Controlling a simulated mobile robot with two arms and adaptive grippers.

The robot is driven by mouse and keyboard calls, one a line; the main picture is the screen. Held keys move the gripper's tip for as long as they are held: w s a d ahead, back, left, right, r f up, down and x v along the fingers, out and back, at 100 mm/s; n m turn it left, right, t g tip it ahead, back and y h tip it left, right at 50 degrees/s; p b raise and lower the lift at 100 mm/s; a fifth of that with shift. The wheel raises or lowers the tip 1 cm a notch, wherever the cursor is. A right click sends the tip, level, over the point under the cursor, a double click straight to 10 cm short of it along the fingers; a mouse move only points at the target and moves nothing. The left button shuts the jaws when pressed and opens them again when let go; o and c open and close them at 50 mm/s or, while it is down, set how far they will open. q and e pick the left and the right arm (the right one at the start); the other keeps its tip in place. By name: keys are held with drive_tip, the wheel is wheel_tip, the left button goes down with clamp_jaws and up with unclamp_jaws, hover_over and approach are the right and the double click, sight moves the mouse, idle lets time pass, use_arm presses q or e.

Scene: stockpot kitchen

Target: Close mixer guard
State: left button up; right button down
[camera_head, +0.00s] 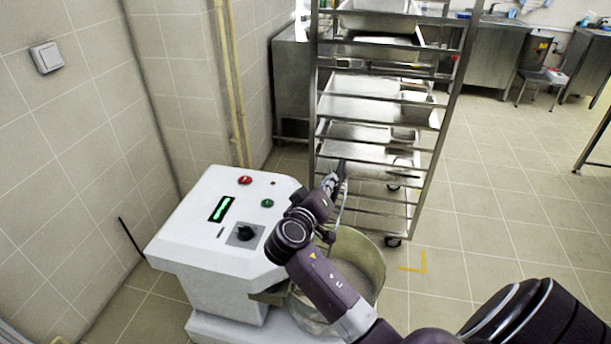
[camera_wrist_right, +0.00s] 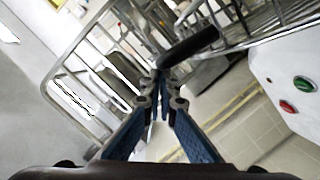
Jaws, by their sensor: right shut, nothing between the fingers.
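The white mixer (camera_head: 220,215) stands at the lower left with its metal bowl (camera_head: 365,262) on the right side. In the head view the right gripper (camera_head: 336,178) is above the bowl's far side, and my right arm hides much of the guard and part of the bowl. My left gripper is out of view.
A metal rack (camera_head: 440,130) with several trays stands just behind the bowl. The tiled wall (camera_head: 70,150) is close to the mixer's left. Open floor (camera_head: 500,200) lies to the right. The mixer's red button (camera_wrist_right: 288,107) and green button (camera_wrist_right: 304,84) show at right in the wrist view.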

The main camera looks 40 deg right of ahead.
drive_tip(key=s+d+f+m+b, duration=0.2)
drive_tip(key=s+d+f, duration=0.2)
drive_tip(key=s+d, duration=0.3)
drive_tip(key=shift+s+d+f+y, duration=0.25)
drive_tip(key=shift+s+f+y, duration=0.15)
drive_tip(key=shift+s, duration=0.5)
